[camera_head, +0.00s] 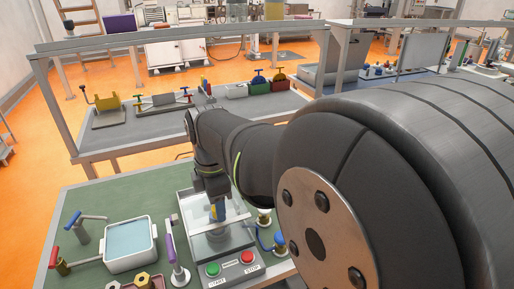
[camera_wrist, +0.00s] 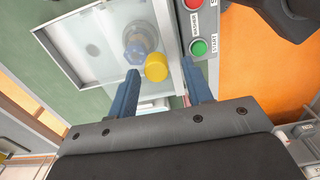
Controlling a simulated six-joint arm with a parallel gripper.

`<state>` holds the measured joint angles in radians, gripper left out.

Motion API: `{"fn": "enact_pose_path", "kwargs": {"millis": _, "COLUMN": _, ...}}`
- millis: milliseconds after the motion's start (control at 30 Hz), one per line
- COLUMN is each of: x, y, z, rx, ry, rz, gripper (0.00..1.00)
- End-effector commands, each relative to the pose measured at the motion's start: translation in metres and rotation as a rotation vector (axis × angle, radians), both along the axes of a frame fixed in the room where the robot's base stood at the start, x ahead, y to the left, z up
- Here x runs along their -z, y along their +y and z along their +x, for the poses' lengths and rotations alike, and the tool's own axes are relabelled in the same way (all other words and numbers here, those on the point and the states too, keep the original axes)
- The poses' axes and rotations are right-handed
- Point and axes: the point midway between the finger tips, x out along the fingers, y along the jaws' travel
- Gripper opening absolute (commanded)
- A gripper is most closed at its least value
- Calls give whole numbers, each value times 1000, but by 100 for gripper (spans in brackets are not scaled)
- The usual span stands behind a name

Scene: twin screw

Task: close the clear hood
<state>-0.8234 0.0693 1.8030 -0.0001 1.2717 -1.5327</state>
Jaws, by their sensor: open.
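The clear hood (camera_head: 187,205) is on the station at the front of the green bench, left of my arm. Its see-through panel also shows in the wrist view (camera_wrist: 95,50), with a pale frame along its left edge. I cannot tell how far it is tilted. My gripper (camera_head: 217,213) is low at the hood, partly hiding it. In the wrist view, its two blue fingers (camera_wrist: 160,66) are apart. A yellow round knob (camera_wrist: 156,68) shows between the fingertips; I cannot tell whether they touch it. A grey-blue round part (camera_wrist: 139,42) is just beyond it.
A control box with a green START button (camera_head: 212,269) and red STOP button (camera_head: 247,256) is in front of the hood. A purple-handled lever (camera_head: 171,248) and a white tub (camera_head: 108,262) stand left. A blue-handled valve (camera_head: 279,240) stands right.

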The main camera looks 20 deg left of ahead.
Motion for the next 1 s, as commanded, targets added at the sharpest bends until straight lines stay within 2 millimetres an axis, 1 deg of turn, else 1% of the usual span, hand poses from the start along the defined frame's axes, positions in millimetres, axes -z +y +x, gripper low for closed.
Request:
{"fn": "enact_pose_path", "kwargs": {"millis": 167, "x": -38, "y": 1, "z": 1, "rx": 0, "ry": -5, "rz": 5, "gripper": 46}}
{"fn": "enact_pose_path", "kwargs": {"millis": 400, "x": -98, "y": 1, "z": 1, "rx": 0, "ry": -4, "rz": 4, "gripper": 46}}
{"fn": "enact_pose_path", "kwargs": {"millis": 500, "x": -120, "y": 1, "z": 1, "rx": 0, "ry": -4, "rz": 4, "gripper": 46}}
{"fn": "enact_pose_path", "kwargs": {"millis": 600, "x": -138, "y": 0, "z": 0, "rx": 0, "ry": -2, "rz": 2, "gripper": 46}}
{"fn": "enact_pose_path", "kwargs": {"millis": 700, "x": -152, "y": 0, "z": 0, "rx": 0, "ry": -2, "rz": 2, "gripper": 46}}
{"fn": "enact_pose_path", "kwargs": {"millis": 800, "x": -159, "y": 0, "z": 0, "rx": 0, "ry": -1, "rz": 1, "gripper": 46}}
{"fn": "enact_pose_path", "kwargs": {"millis": 1000, "x": -164, "y": 0, "z": 0, "rx": 0, "ry": -1, "rz": 1, "gripper": 46}}
